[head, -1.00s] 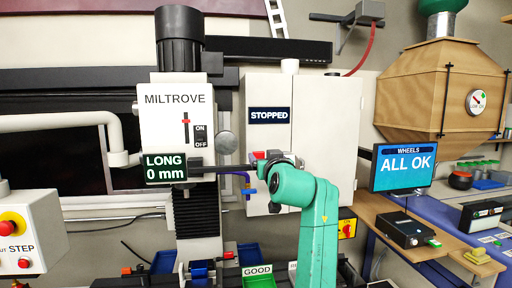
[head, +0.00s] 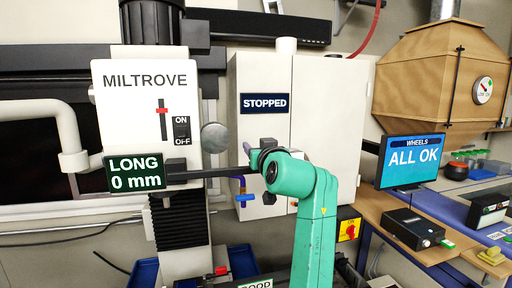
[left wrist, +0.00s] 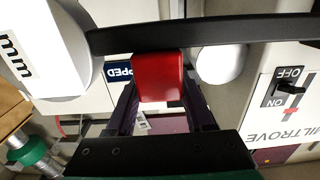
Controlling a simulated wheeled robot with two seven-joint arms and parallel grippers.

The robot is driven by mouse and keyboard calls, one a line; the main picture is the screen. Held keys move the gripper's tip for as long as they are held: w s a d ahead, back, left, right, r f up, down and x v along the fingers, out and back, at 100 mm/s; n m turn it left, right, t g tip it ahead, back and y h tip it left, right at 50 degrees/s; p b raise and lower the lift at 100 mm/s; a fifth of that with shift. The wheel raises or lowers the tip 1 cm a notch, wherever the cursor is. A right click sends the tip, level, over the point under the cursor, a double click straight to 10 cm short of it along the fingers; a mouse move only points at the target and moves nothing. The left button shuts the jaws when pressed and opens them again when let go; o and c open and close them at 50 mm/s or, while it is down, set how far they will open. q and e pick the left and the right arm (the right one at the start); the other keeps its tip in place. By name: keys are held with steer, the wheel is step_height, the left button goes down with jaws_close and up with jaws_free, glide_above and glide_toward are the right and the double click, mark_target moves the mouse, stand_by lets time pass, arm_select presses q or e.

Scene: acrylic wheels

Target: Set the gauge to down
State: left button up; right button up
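The gauge shows as a black bar (head: 215,171) running level to the right from the display (head: 137,173), which reads LONG 0 mm, on the MILTROVE machine. In the left wrist view the bar (left wrist: 220,34) crosses the top, with a red block (left wrist: 158,77) just below it. My left gripper (head: 256,150) is at the bar's right end. In the left wrist view its dark fingers (left wrist: 160,95) lie on either side of the red block, very near its sides; I cannot tell whether they grip it. My right gripper is out of view.
A white cabinet with a STOPPED sign (head: 265,103) stands behind the gripper. The machine has an ON/OFF switch (head: 181,131) and a round grey knob (head: 215,137). A blue WHEELS screen (head: 412,162) reads ALL OK on the wooden bench at right.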

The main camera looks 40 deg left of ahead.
arm_select(q)
jaws_close()
stand_by(0.4)
stand_by(0.8)
